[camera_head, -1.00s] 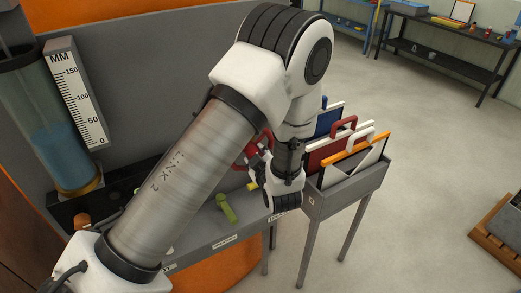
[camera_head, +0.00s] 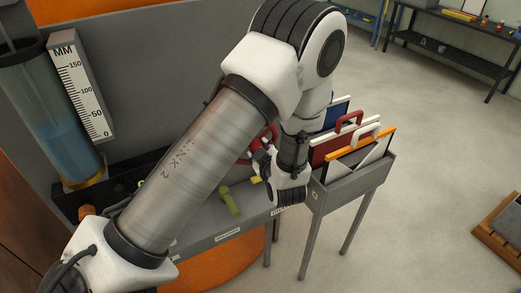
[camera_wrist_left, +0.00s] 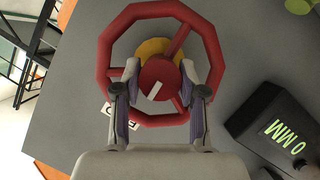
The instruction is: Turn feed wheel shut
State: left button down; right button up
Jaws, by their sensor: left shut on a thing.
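The feed wheel (camera_wrist_left: 105,62) is a red many-sided rim with spokes, a red hub bearing a white mark, and a yellow part behind it. My left gripper (camera_wrist_left: 160,82) is shut on the wheel at its middle, with one finger on each side of the hub in the left wrist view. In the head view my left gripper (camera_head: 268,168) is beside the wheel, which shows only as a bit of red (camera_head: 272,131) behind my arm. The exact contact is hard to see.
A clear tube with blue water (camera_head: 70,145) and a millimetre scale (camera_head: 82,88) stand at left. A green handle (camera_head: 230,201) is on the grey bench. A grey rack (camera_head: 352,188) of folders stands at right. A black display (camera_wrist_left: 283,128) reads 0 MM. Open floor lies further right.

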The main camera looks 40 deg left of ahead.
dwell(0.3)
pick_arm(q)
jog(key=c, duration=0.7)
grip_release()
jog(key=shift+o, duration=0.2)
notch_tip(320, 180, up, 9)
jog(key=shift+r, duration=0.15)
jog(key=shift+d+r, duration=0.1)
jog(key=shift+r, duration=0.35)
jog(key=shift+w+a+f, duration=0.15)
jog(key=shift+a, duration=0.05)
jog(key=shift+d, duration=0.1)
